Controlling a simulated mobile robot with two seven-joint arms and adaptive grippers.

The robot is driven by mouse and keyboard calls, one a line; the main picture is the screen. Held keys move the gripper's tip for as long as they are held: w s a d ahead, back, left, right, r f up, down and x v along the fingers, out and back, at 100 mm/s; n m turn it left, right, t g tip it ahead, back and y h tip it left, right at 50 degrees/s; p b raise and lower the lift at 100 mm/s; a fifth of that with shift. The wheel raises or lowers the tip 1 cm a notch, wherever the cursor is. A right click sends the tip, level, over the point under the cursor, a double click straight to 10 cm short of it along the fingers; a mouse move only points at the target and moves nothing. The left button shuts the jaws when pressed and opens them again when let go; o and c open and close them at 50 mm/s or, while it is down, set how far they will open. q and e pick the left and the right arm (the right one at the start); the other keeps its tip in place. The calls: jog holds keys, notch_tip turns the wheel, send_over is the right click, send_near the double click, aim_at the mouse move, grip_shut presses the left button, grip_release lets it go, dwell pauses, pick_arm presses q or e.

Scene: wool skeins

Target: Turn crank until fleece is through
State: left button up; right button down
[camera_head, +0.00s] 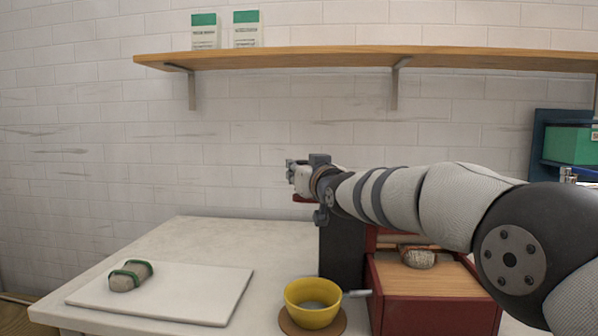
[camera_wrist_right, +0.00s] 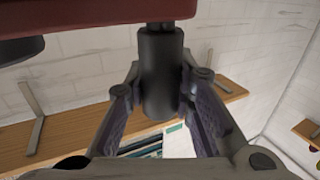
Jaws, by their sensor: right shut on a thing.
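A red machine (camera_head: 436,303) with a wooden top tray stands on the table, partly hidden behind my right arm. A rounded grey-brown lump (camera_head: 417,258), perhaps the fleece, lies on its tray. A dark block (camera_head: 341,258) stands at the machine's left side. My right gripper (camera_head: 297,176) is above and left of the machine. In the right wrist view its fingers (camera_wrist_right: 162,90) are shut around the dark, upright cylindrical crank handle (camera_wrist_right: 160,72), below a red bar (camera_wrist_right: 85,14). My left gripper is not in view.
A white board (camera_head: 190,297) at left bears a green-banded skein (camera_head: 130,276). A wooden shelf (camera_head: 330,57) crosses the wall behind. The table's back left is clear.

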jog(key=shift+w+d+f+h, duration=0.15)
jog(key=shift+w+d+h, duration=0.05)
jog(key=shift+d+h, duration=0.1)
dwell(0.6)
jog(key=c, duration=1.4)
grip_release()
jog(key=shift+d, duration=0.1)
jog(key=shift+o, duration=0.3)
jog(key=shift+d, duration=0.15)
jog(key=shift+s+a, duration=0.1)
jog(key=shift+a, duration=0.15)
jog(key=shift+s, duration=0.2)
jog(key=v, duration=1.1)
jog(key=shift+s+d, duration=0.2)
jog(key=shift+d, duration=0.15)
jog(key=shift+c, duration=0.4)
